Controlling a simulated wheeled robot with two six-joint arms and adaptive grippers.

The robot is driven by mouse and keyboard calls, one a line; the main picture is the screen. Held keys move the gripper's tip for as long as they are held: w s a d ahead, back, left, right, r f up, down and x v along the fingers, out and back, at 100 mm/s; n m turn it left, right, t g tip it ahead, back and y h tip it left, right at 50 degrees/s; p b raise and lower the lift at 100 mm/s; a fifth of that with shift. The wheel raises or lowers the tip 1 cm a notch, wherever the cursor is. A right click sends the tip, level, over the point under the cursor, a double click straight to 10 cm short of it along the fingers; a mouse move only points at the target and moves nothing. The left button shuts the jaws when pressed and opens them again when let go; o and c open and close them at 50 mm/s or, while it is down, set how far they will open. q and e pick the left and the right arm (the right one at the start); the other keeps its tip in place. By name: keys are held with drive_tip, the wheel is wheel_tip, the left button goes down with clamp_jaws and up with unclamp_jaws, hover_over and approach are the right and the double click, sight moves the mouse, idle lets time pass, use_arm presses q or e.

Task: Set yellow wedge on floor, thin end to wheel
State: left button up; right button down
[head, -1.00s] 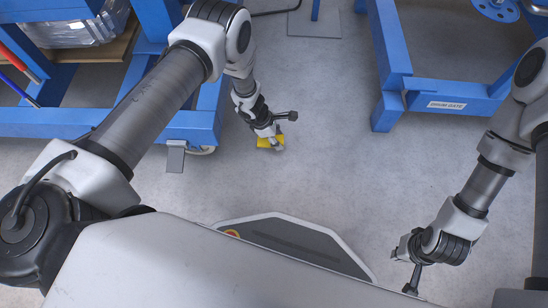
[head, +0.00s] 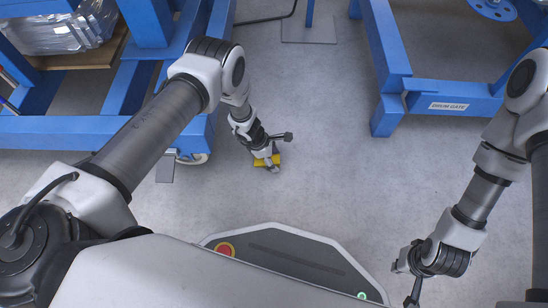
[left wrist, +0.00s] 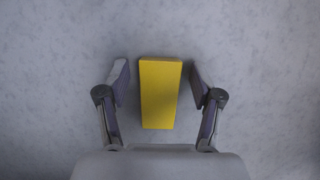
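The yellow wedge (head: 262,162) is at my left gripper in the head view, on or just above the grey floor; I cannot tell which. In the left wrist view the wedge (left wrist: 160,93) lies between the two fingers, with a gap on each side. My left gripper (head: 268,165) is open around it; its fingers also show in the left wrist view (left wrist: 160,85). Which end is thin is unclear. My right gripper (head: 412,292) is at the lower right, away from the wedge; its fingers are unclear.
Another blue frame (head: 440,98) labelled DRUM GATE is at the right. A floor plate (head: 308,30) lies at the back. The middle floor is clear.

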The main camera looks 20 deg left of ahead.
sight(262, 160)
use_arm(q)
drive_tip(key=shift+r+p, duration=0.3)
drive_tip(key=shift+r, duration=0.1)
drive_tip(key=p+v, duration=0.6)
drive_tip(key=v, duration=0.5)
drive_tip(key=shift+r, duration=0.25)
